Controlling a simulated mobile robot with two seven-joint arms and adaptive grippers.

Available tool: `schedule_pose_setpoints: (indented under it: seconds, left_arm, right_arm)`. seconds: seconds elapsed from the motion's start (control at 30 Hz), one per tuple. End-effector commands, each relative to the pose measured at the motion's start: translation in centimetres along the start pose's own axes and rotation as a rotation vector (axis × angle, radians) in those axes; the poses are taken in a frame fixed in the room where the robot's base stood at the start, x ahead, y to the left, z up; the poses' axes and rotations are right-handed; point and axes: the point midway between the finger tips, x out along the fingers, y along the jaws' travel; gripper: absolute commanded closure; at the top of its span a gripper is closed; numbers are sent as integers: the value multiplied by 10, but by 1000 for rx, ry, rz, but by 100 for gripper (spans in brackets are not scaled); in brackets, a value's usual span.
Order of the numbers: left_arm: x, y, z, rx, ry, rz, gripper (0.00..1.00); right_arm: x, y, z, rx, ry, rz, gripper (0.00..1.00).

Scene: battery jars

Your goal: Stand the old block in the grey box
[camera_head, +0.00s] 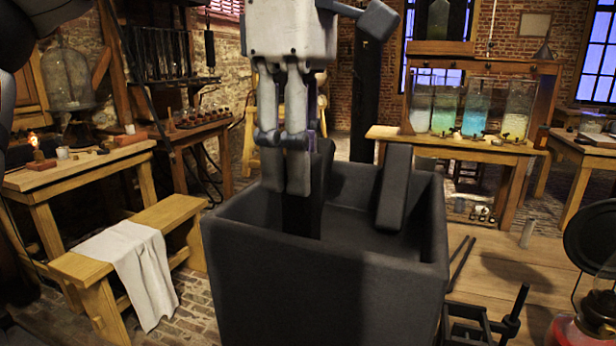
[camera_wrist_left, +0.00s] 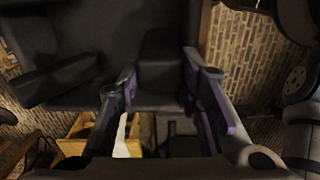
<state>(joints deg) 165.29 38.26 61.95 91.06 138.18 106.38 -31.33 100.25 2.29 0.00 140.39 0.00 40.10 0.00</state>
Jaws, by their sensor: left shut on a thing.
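The grey box (camera_head: 310,285) is a large, dark, open-topped box in the centre of the head view. My left gripper (camera_head: 300,178) points down into it and is shut on a dark block (camera_head: 320,185), which hangs roughly upright inside the walls. The held block (camera_wrist_left: 162,50) also shows between the purple-edged fingers in the left wrist view. Its lower end is hidden, so I cannot tell if it touches the floor of the box. A second dark block (camera_head: 394,187) leans in the right part of the box and shows at left in the wrist view (camera_wrist_left: 55,78).
A wooden bench (camera_head: 175,212) with a white cloth (camera_head: 140,268) stands left of the box. A table (camera_head: 455,142) with several glass jars is behind it at right. A red lamp (camera_head: 585,333) stands at the lower right. Plank floor (camera_head: 500,262) lies right of the box.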

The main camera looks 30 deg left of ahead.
Motion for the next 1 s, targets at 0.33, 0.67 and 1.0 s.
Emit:
schedule_pose_setpoints:
  seconds: [0.33,0.67,1.0]
  left_arm:
    - [17,0,0,0,-2,2,100]
    - [18,0,0,0,-1,0,47]
    - [-21,-1,1,-2,-3,10,47]
  right_arm:
    - [4,0,2,0,-12,0,60]
    - [3,0,2,0,-8,0,60]
    - [-5,0,-4,0,19,-1,60]
